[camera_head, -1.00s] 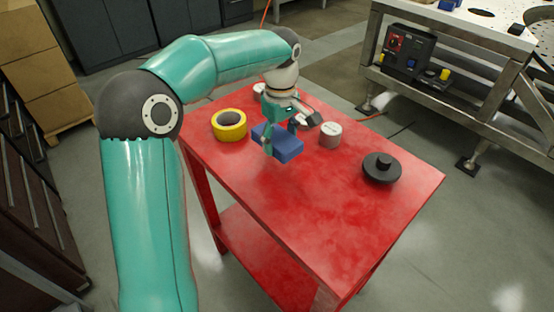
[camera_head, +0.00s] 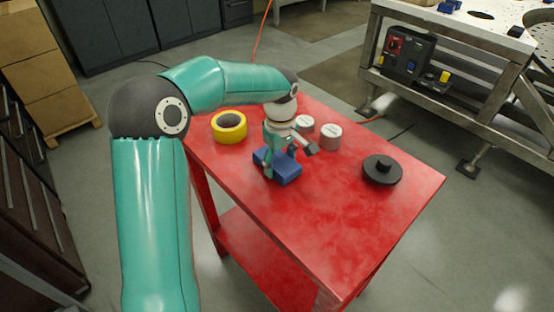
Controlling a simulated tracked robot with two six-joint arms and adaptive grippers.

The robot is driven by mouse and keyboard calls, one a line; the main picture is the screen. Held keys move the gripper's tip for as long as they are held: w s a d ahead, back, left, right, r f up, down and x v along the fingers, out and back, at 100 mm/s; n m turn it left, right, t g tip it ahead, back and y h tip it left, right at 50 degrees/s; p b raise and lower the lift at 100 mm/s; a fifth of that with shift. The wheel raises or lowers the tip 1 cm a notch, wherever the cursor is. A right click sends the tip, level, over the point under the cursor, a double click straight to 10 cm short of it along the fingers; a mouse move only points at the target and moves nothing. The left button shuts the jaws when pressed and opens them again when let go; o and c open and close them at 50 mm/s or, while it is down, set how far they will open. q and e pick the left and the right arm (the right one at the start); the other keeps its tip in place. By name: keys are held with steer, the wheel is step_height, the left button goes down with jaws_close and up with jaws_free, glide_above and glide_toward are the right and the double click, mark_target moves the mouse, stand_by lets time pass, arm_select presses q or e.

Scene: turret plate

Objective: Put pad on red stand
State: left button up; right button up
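The pad appears to be the blue block (camera_head: 289,176) at the left middle of the red stand's top (camera_head: 330,235). My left gripper (camera_head: 279,163) comes down on the pad from above. One teal finger shows against the pad's near left side, and the gripper seems shut on it. The far finger's contact is partly hidden. The pad looks on or just above the red surface; I cannot tell if it touches. My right gripper is not in view.
On the red stand are a yellow tape roll (camera_head: 229,135) left of the pad, two grey-white cans (camera_head: 331,138) (camera_head: 305,123) behind it and a black round flanged part (camera_head: 382,172) at right. The front of the top is clear. A metal bench (camera_head: 460,40) stands beyond.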

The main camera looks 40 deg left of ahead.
mark_target(280, 161)
arm_select(q)
steer(key=o, duration=0.4)
step_height(280, 161, up, 12)
steer(key=shift+r+p, duration=0.15)
steer(key=shift+p, duration=0.35)
stand_by(0.5)
